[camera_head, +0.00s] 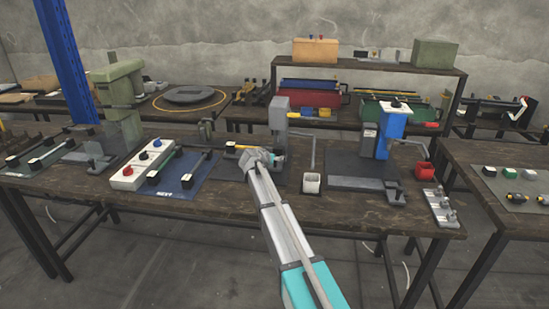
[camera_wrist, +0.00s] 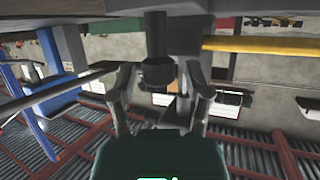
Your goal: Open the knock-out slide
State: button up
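My gripper (camera_head: 268,157) is at the end of my arm, low in front of the grey press (camera_head: 279,118) in the head view. In the wrist view, my gripper (camera_wrist: 160,88) has its two fingers spread, one each side of a dark round-ended post (camera_wrist: 156,62). Gaps show between the post and both fingers. A yellow bar (camera_wrist: 268,45) runs across the upper right of the wrist view. A small yellow bar (camera_head: 240,147) also shows left of my gripper in the head view. I cannot tell for sure which part is the knock-out slide; my gripper hides some of the press base.
A white cup (camera_head: 311,183) stands right of my gripper. A white button box (camera_head: 143,165) and a blue mat (camera_head: 186,180) lie to the left. The bench's front edge (camera_head: 330,213) is near my arm.

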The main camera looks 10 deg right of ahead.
grip_shut()
jog(key=s+a, duration=0.1)
jog(key=s, duration=0.3)
jog(key=s+a, duration=0.2)
jog(key=s, duration=0.3)
jog(key=s+a, duration=0.1)
jog(key=s, duration=0.3)
jog(key=shift+s+a, duration=0.25)
jog(key=shift+s, duration=0.1)
jog(key=shift+o, duration=1.3)
grip_release()
